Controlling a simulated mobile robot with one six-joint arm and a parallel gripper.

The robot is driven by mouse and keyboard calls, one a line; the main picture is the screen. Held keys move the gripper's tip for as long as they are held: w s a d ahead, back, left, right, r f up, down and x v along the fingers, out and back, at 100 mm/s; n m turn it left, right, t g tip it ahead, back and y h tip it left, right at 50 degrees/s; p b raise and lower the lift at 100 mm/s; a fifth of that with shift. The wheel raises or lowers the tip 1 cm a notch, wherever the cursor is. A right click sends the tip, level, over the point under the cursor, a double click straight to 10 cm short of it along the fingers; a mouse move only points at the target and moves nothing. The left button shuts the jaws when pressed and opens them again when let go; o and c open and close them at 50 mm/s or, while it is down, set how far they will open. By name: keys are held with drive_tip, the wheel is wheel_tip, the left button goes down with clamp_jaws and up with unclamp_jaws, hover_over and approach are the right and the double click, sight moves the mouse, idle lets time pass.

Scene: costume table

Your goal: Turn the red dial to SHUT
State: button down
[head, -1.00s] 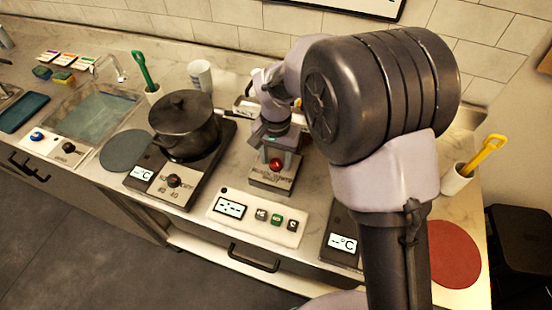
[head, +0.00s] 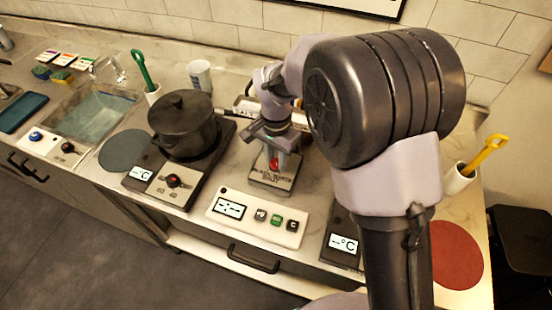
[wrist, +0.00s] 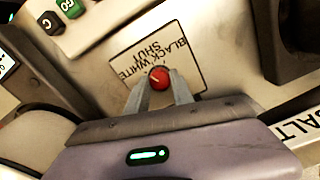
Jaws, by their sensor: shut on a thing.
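The red dial (head: 274,163) sits on a small plate (head: 270,181) at the middle of the counter. In the wrist view the red dial (wrist: 158,77) shows a short pale mark on its face, and the plate (wrist: 187,61) around it carries the words BLACK, WHITE and SHUT. Which word the mark points at I cannot tell. My gripper (head: 278,159) points down over the plate. In the wrist view my gripper (wrist: 160,84) has one finger on each side of the dial and is shut on it. The fingers hide part of the dial's sides and the plate.
A black pot (head: 184,124) stands on a hotplate (head: 172,188) to the left. A white button panel (head: 257,217) lies in front of the dial plate. A white cup (head: 200,75) stands behind the pot. A red disc (head: 455,255) lies at the right.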

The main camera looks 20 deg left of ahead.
sight(276, 162)
drive_tip(key=m+b, duration=0.1)
drive_tip(key=m, duration=0.4)
drive_tip(key=shift+m, duration=0.4)
idle(0.4)
drive_tip(key=c, duration=1.1)
unclamp_jaws()
drive_tip(key=shift+r, duration=0.1)
wheel_tip(276, 162, up, 17)
drive_tip(key=p, duration=0.5)
drive_tip(key=shift+r, duration=0.15)
